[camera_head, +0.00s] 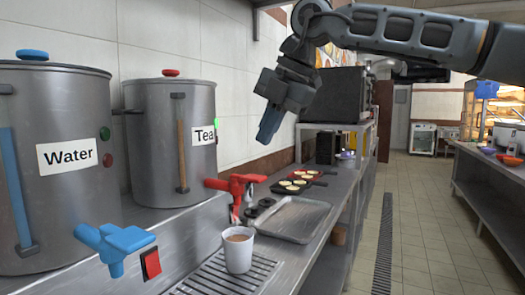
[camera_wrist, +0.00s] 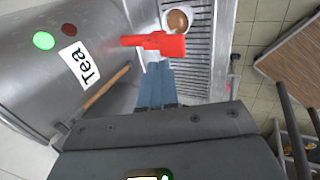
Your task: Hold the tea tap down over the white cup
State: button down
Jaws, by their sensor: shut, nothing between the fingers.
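The tea tap (camera_head: 240,184) is red and sticks out from the grey tea urn (camera_head: 152,145), which bears a "Tea" label. The white cup (camera_head: 238,255) stands upright on the slatted drip grate below the tap, with brown liquid in it. My gripper (camera_head: 268,135) points down, above and apart from the tap in the head view. In the wrist view my gripper's blue-grey fingers (camera_wrist: 157,72) are together and empty, with the tap (camera_wrist: 160,44) just past their tips and the cup (camera_wrist: 178,18) beyond.
A water urn (camera_head: 55,165) with a blue tap (camera_head: 112,245) stands at the left. An empty metal tray (camera_head: 292,220) lies right of the cup, with dark pans (camera_head: 300,183) behind it. A tiled wall backs the counter. The aisle floor (camera_head: 410,230) at right is clear.

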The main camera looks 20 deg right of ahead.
notch_tip(320, 180, up, 6)
jog(key=s, duration=0.1)
jog(key=shift+d+r, duration=0.15)
jog(key=shift+d, duration=0.1)
dwell(1.4)
